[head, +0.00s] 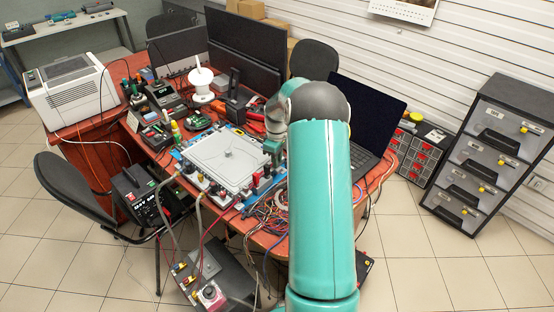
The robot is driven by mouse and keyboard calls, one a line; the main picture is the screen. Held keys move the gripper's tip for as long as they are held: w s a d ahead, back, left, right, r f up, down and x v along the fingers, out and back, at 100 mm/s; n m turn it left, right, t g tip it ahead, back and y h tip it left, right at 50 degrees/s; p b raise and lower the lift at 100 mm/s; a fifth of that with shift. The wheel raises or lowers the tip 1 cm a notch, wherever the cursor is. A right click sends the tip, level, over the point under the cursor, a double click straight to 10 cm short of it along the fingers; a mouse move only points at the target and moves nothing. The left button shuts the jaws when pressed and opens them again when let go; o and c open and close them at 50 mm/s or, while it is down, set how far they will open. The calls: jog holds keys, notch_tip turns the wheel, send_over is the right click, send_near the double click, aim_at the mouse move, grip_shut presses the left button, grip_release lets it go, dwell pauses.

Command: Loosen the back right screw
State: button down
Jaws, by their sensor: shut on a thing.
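A light grey plate (212,150) with a small round part (228,153) near its middle lies on a blue-edged board on the red-brown desk. Several hose or cable fittings (197,179) line its near edges. My teal arm reaches over the desk from the front and bends down at a grey wrist. My gripper (269,160) is at the right side of the plate, pointing down. It is shut on a small part there, which appears to be the back right screw. Its fingertips and the screw head are small and mostly hidden.
Loose coloured wires (262,212) spread right of the board. An open laptop (366,115) stands right of my arm, and dark monitors (247,55) stand behind. A drawer unit (494,150) stands at right.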

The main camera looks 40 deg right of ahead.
jog(key=shift+n, duration=0.5)
jog(key=c, duration=1.3)
grip_release()
jog(key=shift+r, duration=0.1)
notch_tip(320, 180, up, 14)
jog(key=shift+f, duration=0.15)
